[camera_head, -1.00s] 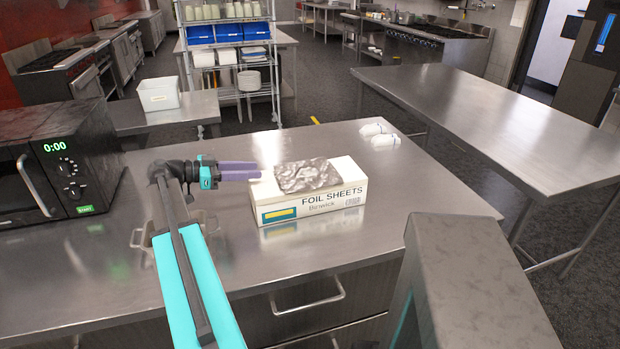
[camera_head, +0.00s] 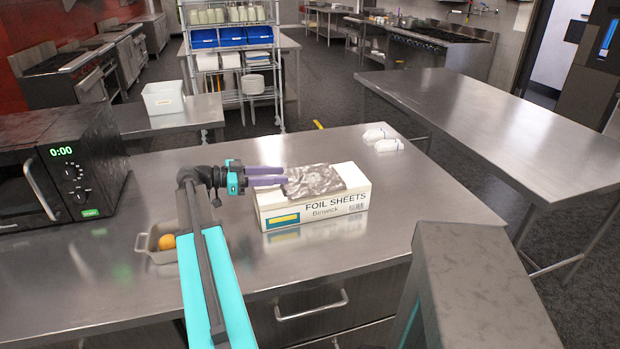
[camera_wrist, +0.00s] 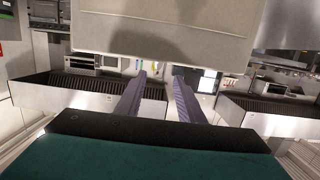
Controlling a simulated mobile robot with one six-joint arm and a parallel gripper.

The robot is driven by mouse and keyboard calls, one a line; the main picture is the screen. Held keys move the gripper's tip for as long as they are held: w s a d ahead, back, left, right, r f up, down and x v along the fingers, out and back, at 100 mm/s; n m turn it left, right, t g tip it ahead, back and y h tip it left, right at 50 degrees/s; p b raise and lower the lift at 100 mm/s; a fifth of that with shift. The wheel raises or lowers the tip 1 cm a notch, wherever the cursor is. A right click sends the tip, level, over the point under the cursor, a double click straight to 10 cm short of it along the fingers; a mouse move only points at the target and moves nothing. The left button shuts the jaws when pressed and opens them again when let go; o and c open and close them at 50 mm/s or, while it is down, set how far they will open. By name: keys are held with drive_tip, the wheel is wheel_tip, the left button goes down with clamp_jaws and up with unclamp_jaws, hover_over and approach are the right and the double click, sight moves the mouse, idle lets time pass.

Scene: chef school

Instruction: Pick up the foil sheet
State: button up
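The foil sheet (camera_head: 318,179) is a crinkled grey piece lying flat on top of a white box (camera_head: 325,208) labelled FOIL SHEETS, on the steel counter. My gripper (camera_head: 285,175) reaches in from the left, with its two purple fingers apart. Their tips are at the foil's left edge in the head view; whether they touch it I cannot tell. In the wrist view, my gripper (camera_wrist: 157,83) is open with nothing visible between the fingers. A large pale surface fills the top of that view, probably the box; the foil is not clear there.
A microwave (camera_head: 72,180) stands at the left of the counter (camera_head: 360,270). A small metal pan (camera_head: 146,249) with an orange round item (camera_head: 167,242) is behind my arm. White bottles (camera_head: 388,145) lie at the back right. The counter right of the box is clear.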

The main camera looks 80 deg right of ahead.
sight(303, 175)
drive_tip(key=shift+p+x, duration=0.4)
drive_tip(key=shift+x, duration=1.65)
drive_tip(key=shift+s+r+p, duration=0.1)
drive_tip(key=shift+s+p, duration=0.25)
drive_tip(key=shift+s, duration=0.1)
drive_tip(key=p+x, duration=0.1)
drive_tip(key=x, duration=0.2)
drive_tip(key=shift+s+p, duration=0.35)
drive_tip(key=shift+p, duration=0.05)
drive_tip(key=shift+s+d, duration=0.2)
drive_tip(key=shift+s, duration=0.15)
clamp_jaws()
